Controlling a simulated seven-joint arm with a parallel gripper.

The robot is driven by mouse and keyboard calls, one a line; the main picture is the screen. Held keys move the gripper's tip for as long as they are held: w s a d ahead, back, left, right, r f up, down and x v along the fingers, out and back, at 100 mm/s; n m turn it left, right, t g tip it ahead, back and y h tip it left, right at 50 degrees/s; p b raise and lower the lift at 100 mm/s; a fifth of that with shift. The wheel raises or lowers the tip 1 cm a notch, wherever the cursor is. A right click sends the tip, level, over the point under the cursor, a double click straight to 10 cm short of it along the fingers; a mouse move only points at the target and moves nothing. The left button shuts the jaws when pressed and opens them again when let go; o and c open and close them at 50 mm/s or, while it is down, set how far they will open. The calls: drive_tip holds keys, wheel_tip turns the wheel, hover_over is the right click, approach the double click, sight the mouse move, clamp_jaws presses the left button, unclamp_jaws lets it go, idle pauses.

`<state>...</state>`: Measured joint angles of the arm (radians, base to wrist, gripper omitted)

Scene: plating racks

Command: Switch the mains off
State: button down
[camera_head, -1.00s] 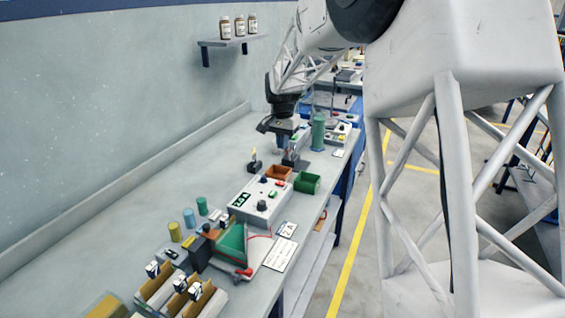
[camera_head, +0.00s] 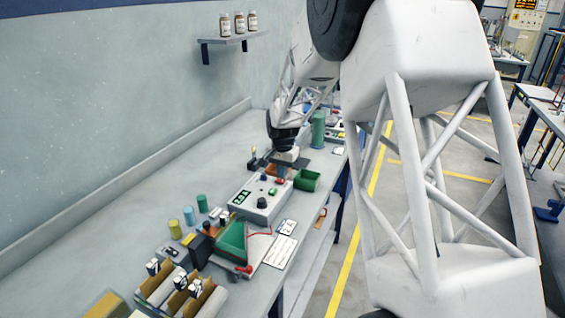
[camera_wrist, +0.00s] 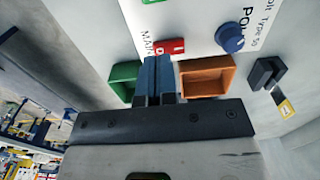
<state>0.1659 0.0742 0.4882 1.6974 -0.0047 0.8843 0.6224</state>
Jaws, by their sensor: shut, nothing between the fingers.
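The white power supply box (camera_head: 262,202) stands on the bench in the head view, with a lit green display (camera_head: 241,197) and dark knobs. Its panel (camera_wrist: 205,15) fills the top of the wrist view, with a partly visible "MAIN" label beside a red switch part (camera_wrist: 173,47) marked 0. My gripper (camera_wrist: 158,60) is shut and empty, its blue fingertips right by the red part; I cannot tell whether they touch. In the head view my gripper (camera_head: 284,172) is at the box's far end. A blue knob (camera_wrist: 230,38) is right of the red part.
The green bin (camera_wrist: 125,75) and orange bin (camera_wrist: 206,78) flank my fingers in the wrist view. A black stand with a yellow tag (camera_wrist: 270,76) is to the right.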

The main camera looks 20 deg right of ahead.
sight(279, 180)
drive_tip(key=shift+f, duration=0.8)
drive_tip(key=shift+f, duration=0.35)
drive_tip(key=shift+a, duration=0.1)
drive_tip(key=shift+w+a+r, duration=0.1)
drive_tip(key=shift+w+a, duration=0.35)
drive_tip(key=shift+r, duration=0.2)
wheel_tip(279, 180, up, 14)
idle(0.8)
idle(0.4)
